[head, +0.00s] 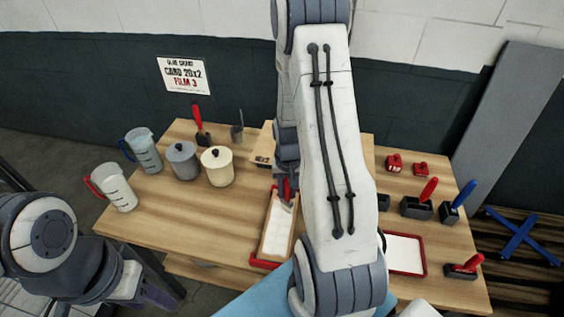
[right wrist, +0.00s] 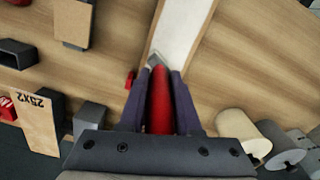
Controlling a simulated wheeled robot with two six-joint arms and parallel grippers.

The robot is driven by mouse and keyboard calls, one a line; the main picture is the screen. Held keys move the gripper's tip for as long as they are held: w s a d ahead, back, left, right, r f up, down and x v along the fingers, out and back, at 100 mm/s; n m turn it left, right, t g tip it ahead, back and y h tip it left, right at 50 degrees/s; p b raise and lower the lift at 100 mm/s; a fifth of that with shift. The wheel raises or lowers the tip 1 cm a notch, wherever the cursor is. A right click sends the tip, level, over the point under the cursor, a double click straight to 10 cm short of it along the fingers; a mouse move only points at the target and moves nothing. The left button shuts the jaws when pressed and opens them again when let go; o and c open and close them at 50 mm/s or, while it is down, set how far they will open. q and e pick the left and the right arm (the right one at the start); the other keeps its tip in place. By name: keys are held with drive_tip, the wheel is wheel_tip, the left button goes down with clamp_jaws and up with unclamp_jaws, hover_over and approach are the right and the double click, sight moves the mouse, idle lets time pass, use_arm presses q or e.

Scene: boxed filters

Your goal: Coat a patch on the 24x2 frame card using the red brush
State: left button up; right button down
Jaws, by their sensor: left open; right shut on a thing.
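My right gripper (head: 287,188) is shut on the red brush (right wrist: 160,100), gripping its red handle. The brush's pale grey head (right wrist: 154,61) points at the near end of a wood-edged frame card with a white face (right wrist: 181,30). In the head view this frame card (head: 277,232) lies in a red-edged tray (head: 266,264), below the gripper. I cannot tell whether the brush touches it, and no size label is readable on it. My right arm hides part of the table. My left gripper (head: 155,294) is open at the lower left, away from the table's objects.
A wall sign (head: 184,74) reads "CARD 20x2 FILM 3". Two measuring jugs (head: 114,187) (head: 144,150), a grey pot (head: 182,160) and a cream pot (head: 217,166) stand left. A white-faced red tray (head: 404,254) and brush holders (head: 416,208) stand right. The left-front tabletop is clear.

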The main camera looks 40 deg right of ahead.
sight(287, 201)
wheel_tip(287, 201, up, 2)
drive_tip(key=shift+w+d+r+p, duration=0.1)
drive_tip(key=shift+w+r+p, duration=0.05)
drive_tip(key=shift+r+p, duration=0.75)
drive_tip(key=shift+p, duration=0.1)
wheel_tip(287, 201, up, 4)
drive_tip(key=p, duration=0.3)
drive_tip(key=shift+r, duration=0.1)
use_arm(q)
wheel_tip(287, 201, up, 6)
drive_tip(key=shift+d+r, duration=0.15)
drive_tip(key=shift+d, duration=0.1)
